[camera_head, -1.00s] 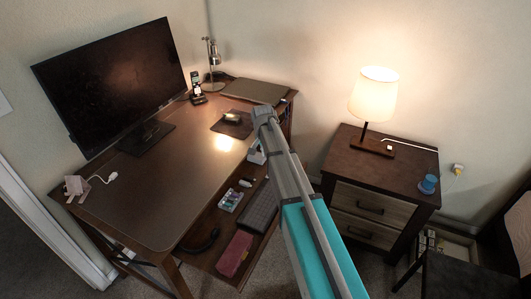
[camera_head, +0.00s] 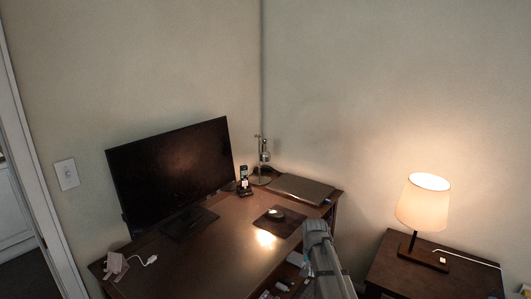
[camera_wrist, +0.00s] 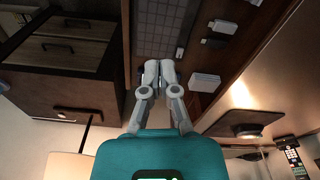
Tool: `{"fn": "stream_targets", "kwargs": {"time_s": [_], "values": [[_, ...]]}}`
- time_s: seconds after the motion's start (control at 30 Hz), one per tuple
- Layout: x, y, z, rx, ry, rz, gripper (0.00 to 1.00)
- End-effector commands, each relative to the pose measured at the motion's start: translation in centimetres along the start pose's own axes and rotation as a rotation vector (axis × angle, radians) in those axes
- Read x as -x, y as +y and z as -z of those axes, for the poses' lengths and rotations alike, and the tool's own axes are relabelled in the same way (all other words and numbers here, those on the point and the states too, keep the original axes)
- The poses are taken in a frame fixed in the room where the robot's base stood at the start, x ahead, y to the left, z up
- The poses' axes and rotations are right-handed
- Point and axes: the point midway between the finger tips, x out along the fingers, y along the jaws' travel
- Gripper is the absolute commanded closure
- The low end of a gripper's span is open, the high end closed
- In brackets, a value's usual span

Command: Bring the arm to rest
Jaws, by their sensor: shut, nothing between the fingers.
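My gripper (camera_wrist: 158,72) is shut and empty in the wrist view, with its two grey fingers together. It hangs in the air, with the keyboard (camera_wrist: 158,30) on the lower shelf behind it. In the head view the grey end of my arm (camera_head: 318,240) rises from the bottom, right of the desk (camera_head: 225,262), and its fingertips cannot be made out. A dark mat (camera_head: 266,228) with a mouse (camera_head: 276,213) on it lies on the desk, left of my arm. No thing is held.
A monitor (camera_head: 170,175), phone (camera_head: 243,181), metal lamp (camera_head: 262,160) and closed laptop (camera_head: 300,188) stand on the desk. A nightstand (camera_head: 400,268) with a lit lamp (camera_head: 423,205) is at right; its drawers (camera_wrist: 65,50) show in the wrist view. Open air lies above the desk.

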Motion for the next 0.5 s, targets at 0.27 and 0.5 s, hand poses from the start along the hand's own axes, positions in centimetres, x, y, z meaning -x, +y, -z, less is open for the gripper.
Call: {"fn": "stream_targets", "kwargs": {"time_s": [0.27, 0.5], "values": [[3.6, 5.5, -11.2, 0.258, -0.044, 0.015, 1.00], [5.0, 7.8, -15.9, 0.396, -0.065, 0.027, 1.00]]}}
